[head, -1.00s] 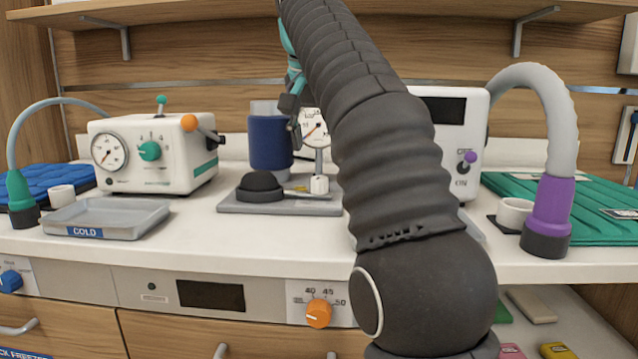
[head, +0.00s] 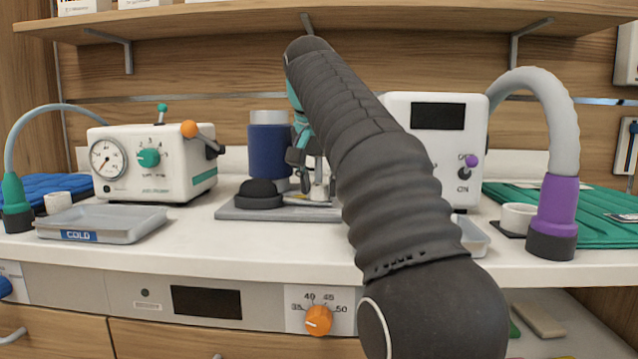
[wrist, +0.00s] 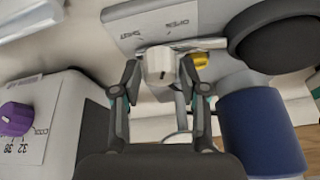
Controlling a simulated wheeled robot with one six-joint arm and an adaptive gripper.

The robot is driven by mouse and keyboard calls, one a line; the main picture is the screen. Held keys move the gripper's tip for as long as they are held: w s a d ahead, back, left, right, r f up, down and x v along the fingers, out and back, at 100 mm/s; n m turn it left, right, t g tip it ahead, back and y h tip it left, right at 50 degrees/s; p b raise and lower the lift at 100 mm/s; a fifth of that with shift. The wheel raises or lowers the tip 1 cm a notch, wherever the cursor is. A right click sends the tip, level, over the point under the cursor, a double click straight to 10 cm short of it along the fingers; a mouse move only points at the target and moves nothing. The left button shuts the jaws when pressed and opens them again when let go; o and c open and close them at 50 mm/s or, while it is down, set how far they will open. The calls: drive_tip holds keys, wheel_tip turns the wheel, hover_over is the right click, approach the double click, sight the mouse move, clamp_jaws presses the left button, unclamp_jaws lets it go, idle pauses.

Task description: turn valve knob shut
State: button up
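The white valve knob (wrist: 158,62) stands on a grey base plate (wrist: 140,22) printed with OPEN and SHUT labels in the wrist view. A short dark mark shows on the knob, but I cannot tell its setting. My gripper (wrist: 160,80) is open, with one fingertip on each side of the knob's near part; contact is not clear. The knob (head: 318,191) is partly hidden there by the gripper and arm.
A blue cylinder (head: 268,150) and a black dome (head: 259,190) stand close to the gripper. A white device (head: 400,105) with a purple knob (wrist: 16,118) is on the other side. A white box with dials (head: 180,170) and a COLD tray (head: 105,222) are at left.

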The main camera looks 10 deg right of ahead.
clamp_jaws()
drive_tip(key=shift+r, duration=0.1)
drive_tip(key=n+y+p, duration=0.1)
drive_tip(key=n+p, duration=0.2)
drive_tip(key=shift+d+r+n, duration=0.1)
drive_tip(key=shift+d+n, duration=0.05)
drive_tip(key=shift+n, duration=0.25)
drive_tip(key=n+y+p, duration=0.1)
drive_tip(key=n+p, duration=0.1)
drive_tip(key=shift+d+n+y, duration=0.1)
drive_tip(key=shift+n+y, duration=0.2)
drive_tip(key=shift+n, duration=0.1)
drive_tip(key=n+y, duration=0.1)
drive_tip(key=n, duration=0.2)
drive_tip(key=shift+n+p, duration=0.3)
drive_tip(key=shift+p, duration=0.05)
drive_tip(key=shift+w+d+f+n+g+y, duration=0.1)
drive_tip(key=shift+n+g+y, duration=0.2)
drive_tip(key=shift+n, duration=0.45)
drive_tip(key=shift+f+n+g+y, duration=0.1)
drive_tip(key=shift+n+y, duration=0.3)
drive_tip(key=shift+n, duration=0.35)
